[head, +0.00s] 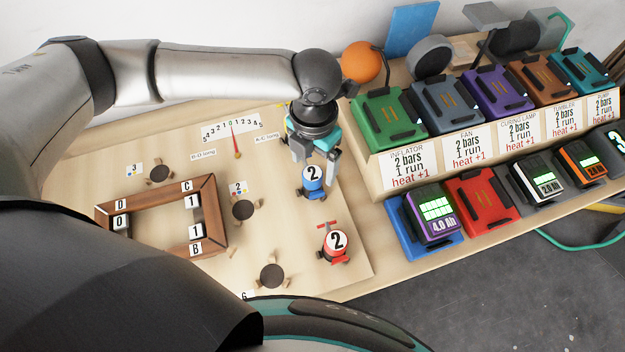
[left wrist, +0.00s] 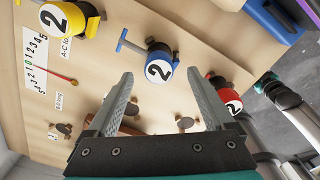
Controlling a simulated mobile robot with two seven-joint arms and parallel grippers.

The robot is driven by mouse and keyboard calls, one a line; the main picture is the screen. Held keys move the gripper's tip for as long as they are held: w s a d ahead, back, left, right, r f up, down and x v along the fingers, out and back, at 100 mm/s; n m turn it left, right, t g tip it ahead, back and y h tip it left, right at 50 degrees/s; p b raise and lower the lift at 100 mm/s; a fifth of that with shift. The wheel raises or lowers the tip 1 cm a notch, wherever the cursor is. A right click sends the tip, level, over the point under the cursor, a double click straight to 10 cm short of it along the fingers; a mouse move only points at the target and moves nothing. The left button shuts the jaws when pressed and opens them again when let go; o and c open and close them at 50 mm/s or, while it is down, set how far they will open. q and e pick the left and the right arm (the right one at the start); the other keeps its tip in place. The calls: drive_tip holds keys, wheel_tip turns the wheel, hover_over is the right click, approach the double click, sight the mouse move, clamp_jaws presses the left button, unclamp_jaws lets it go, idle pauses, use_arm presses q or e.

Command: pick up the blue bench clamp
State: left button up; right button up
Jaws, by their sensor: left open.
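The blue bench clamp (head: 313,180), with a white cap marked 2 and a blue T-handle, stands on the light wooden board below my left gripper (head: 314,155). My left gripper is open, with its fingers pointing down at the clamp. In the left wrist view, the blue clamp (left wrist: 158,68) shows beyond and between the two spread fingertips. I cannot tell whether the fingers touch it. My right gripper is not in view.
A red clamp (head: 335,245) marked 2 stands nearby, below and right of the blue one. A yellow clamp (left wrist: 70,20) shows in the left wrist view. A wooden frame (head: 208,220) lies left. Coloured battery docks (head: 390,120) line the right side.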

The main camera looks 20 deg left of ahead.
sight(313, 173)
use_arm(q)
drive_tip(key=shift+a+f+b, duration=0.1)
drive_tip(key=shift+f+b, duration=0.4)
drive_tip(key=shift+f, duration=2.45)
clamp_jaws()
drive_tip(key=shift+r, duration=0.1)
